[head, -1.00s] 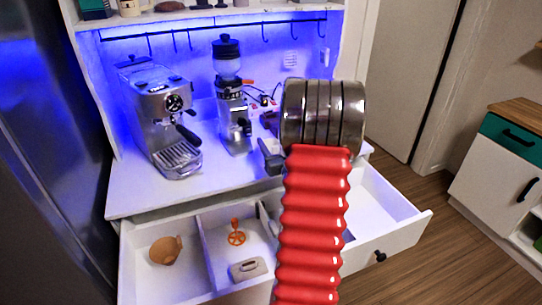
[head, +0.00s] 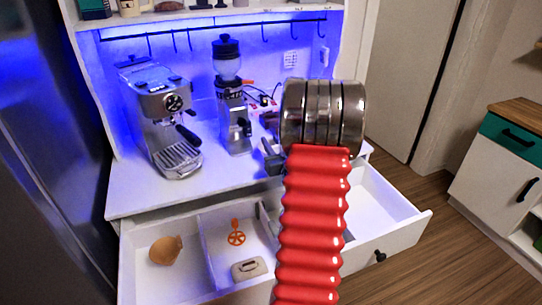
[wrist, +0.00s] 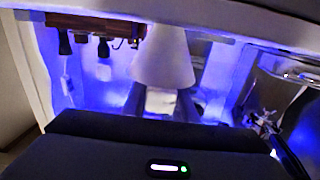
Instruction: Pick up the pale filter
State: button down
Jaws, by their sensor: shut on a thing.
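The pale filter (wrist: 165,55) shows in the wrist view as a whitish cone, narrow at the top and wide below. My gripper (wrist: 160,98) is shut on it, with dark fingers on either side just below its wide end. In the head view only a grey part of my gripper (head: 272,156) shows beside my red arm, above the counter's front right. The filter is hidden there behind my arm.
An open drawer (head: 208,268) holds a tan cone (head: 165,250), an orange tool (head: 236,233) and a cream handled piece (head: 249,267). An espresso machine (head: 160,115) and grinder (head: 232,100) stand on the counter (head: 130,195). Hooks (head: 188,42) hang behind.

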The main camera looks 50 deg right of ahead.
jog(key=shift+r, duration=0.1)
notch_tip(320, 180, up, 10)
dwell(0.8)
jog(key=shift+s, duration=0.15)
dwell(0.8)
